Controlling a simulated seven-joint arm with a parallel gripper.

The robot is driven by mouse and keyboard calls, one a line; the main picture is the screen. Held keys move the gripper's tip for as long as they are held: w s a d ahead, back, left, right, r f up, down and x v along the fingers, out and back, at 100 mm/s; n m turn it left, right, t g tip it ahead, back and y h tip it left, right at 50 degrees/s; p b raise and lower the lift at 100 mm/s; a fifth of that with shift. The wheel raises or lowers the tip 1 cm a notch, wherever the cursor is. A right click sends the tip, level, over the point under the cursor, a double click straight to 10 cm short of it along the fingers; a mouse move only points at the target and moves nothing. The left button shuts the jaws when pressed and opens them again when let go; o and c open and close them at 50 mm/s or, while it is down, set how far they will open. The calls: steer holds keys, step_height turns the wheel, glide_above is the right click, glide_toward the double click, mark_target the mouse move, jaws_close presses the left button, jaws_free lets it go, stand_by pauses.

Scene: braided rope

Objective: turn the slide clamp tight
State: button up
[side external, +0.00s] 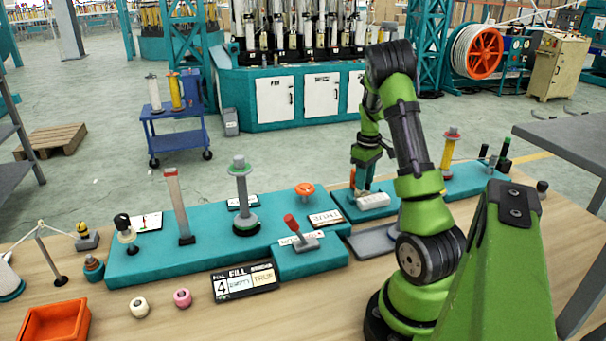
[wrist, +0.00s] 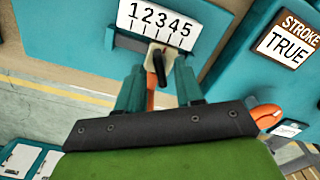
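The slide clamp (wrist: 157,60) shows in the wrist view as a small pale block with a black lever, just below a white scale plate (wrist: 158,22) numbered 1 to 5. My gripper (wrist: 160,75) has its two teal fingers spread, one on each side of the clamp. The fingertips are close to it; I cannot tell whether they touch it. A narrow orange strip shows between the fingers. In the side view, my gripper (side external: 364,188) points down at the teal base beside a pale block (side external: 373,201). The clamp itself is not clear there.
A STROKE TRUE sign (wrist: 290,38) and an orange knob (wrist: 265,116) are to the right in the wrist view. In the side view, a grey spindle (side external: 241,195) and a red-handled lever (side external: 293,228) stand left of my gripper. An orange bin (side external: 55,322) sits front left.

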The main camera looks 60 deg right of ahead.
steer(key=shift+f, duration=0.2)
jaws_close()
